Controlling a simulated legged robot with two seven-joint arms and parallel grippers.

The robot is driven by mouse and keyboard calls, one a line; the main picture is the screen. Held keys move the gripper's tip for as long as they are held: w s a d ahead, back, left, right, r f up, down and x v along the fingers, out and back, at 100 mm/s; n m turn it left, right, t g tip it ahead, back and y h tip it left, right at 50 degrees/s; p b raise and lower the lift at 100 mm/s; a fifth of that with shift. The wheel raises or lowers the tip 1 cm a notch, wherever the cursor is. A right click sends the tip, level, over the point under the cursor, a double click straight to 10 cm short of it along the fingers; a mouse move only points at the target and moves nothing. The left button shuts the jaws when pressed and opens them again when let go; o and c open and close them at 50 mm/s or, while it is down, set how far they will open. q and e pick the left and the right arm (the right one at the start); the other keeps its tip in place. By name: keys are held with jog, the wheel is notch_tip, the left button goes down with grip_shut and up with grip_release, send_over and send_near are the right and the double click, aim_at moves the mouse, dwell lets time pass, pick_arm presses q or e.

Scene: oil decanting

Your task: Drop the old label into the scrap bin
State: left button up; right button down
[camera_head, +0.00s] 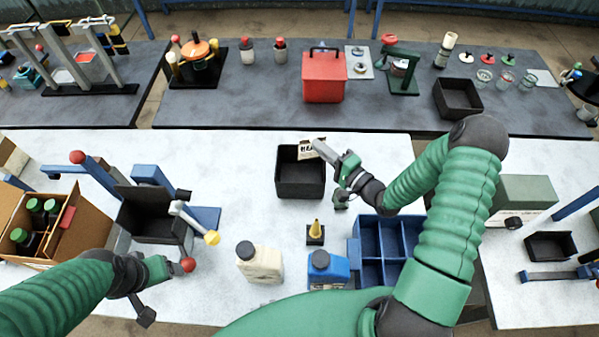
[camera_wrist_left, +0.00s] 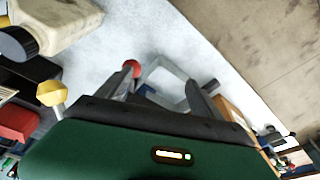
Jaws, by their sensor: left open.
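My right gripper (camera_head: 320,148) is over the upper right edge of a black open bin (camera_head: 300,186) near the back of the white table. A small pale label with dark print (camera_head: 307,149) is at its fingertips, and the jaws look shut on it. The label is above the bin's back part, and the bin's visible inside looks empty. My left gripper (camera_head: 182,264) is open at the front left, by a red ball knob (camera_head: 188,265). In the left wrist view its open fingers (camera_wrist_left: 165,90) have a red knob (camera_wrist_left: 131,68) and a grey frame near them.
A cream jug (camera_head: 260,264), a blue jug (camera_head: 328,268) and a yellow-topped stand (camera_head: 315,232) stand before the bin. A blue divided crate (camera_head: 354,252) is under my right arm. A cardboard box (camera_head: 72,215) with bottles is at left.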

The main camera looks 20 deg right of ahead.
jog(key=shift+s+f, duration=0.15)
jog(key=shift+f, duration=0.1)
jog(key=f+b, duration=0.2)
jog(key=a+f+b, duration=0.1)
jog(key=f+b, duration=0.1)
jog(key=shift+s+a+f+b, duration=0.1)
jog(key=shift+a+f+b, duration=0.1)
jog(key=shift+f+b, duration=0.15)
jog(key=c, duration=2)
grip_release()
jog(key=shift+d, duration=0.25)
jog(key=shift+o, duration=1.1)
jog(key=shift+s, duration=0.1)
jog(key=shift+o, duration=1)
jog(key=shift+a, duration=0.3)
pick_arm(q)
notch_tip(320, 180, down, 8)
jog(key=a+b, duration=0.2)
jog(key=b, duration=0.1)
jog(key=shift+s, duration=0.4)
pick_arm(e)
jog(key=a+v, duration=0.1)
jog(key=v, duration=1.5)
jog(key=shift+s+r, duration=0.15)
jog(key=shift+s, duration=0.1)
